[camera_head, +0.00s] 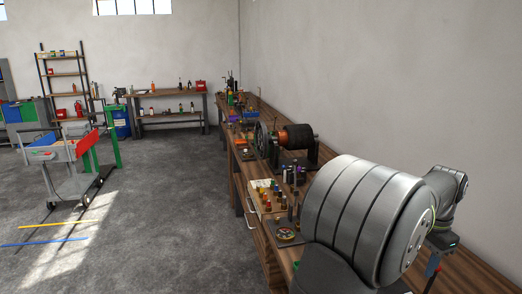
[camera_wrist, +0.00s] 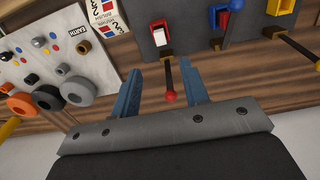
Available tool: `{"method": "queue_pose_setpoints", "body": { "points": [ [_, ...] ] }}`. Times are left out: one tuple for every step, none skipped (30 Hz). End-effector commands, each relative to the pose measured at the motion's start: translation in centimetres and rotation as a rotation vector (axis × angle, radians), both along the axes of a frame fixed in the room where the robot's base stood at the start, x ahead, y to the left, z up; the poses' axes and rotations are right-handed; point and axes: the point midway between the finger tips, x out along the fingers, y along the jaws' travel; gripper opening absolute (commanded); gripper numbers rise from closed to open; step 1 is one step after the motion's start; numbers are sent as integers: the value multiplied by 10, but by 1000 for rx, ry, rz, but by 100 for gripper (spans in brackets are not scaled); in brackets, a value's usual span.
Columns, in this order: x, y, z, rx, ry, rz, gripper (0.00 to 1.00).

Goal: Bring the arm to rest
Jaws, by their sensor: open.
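My gripper (camera_wrist: 160,80) is open in the wrist view, its two blue fingers spread apart. A dark rod with a red ball knob (camera_wrist: 170,97) shows between the fingers in that picture. I cannot tell how far it is from them, and neither finger appears to press on it. In the head view my arm fills the lower right. Its wrist end hangs over the near right part of the wooden bench (camera_head: 480,264), and the fingertips are hard to make out there.
The wrist view shows a grey panel (camera_wrist: 268,22) with red and blue switch parts, and a pale board (camera_wrist: 30,62) with orange and grey rings. In the head view a dynamo (camera_head: 297,136) stands on the bench. A cart (camera_head: 68,180) stands on open floor at left.

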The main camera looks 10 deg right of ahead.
Motion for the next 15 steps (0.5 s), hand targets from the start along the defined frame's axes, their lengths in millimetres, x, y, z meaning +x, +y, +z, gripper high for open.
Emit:
{"method": "queue_pose_setpoints", "body": {
  "points": [
    [0, 1, -11, 3, 2, 0, 41],
    [0, 1, -17, 3, 2, 0, 41],
    [0, 1, -25, 3, 1, 0, 41],
    [0, 1, -31, 3, 1, 0, 41],
    [0, 1, -37, 3, 1, 0, 41],
    [0, 1, -46, 3, 1, 0, 41],
    [0, 0, -52, 3, 1, 0, 41],
    [0, 1, -58, 3, 2, 0, 41],
    [0, 1, -66, 2, 1, 0, 41],
    [0, 0, -72, 3, 1, 0, 41],
    [0, 0, -78, 3, 1, 0, 41],
    [0, 1, -86, 4, 2, 0, 41],
    [0, 0, -92, 2, 1, 0, 41],
    [0, 0, -98, 3, 1, 0, 41],
    [0, 0, -106, 2, 1, 0, 41]
  ]
}}
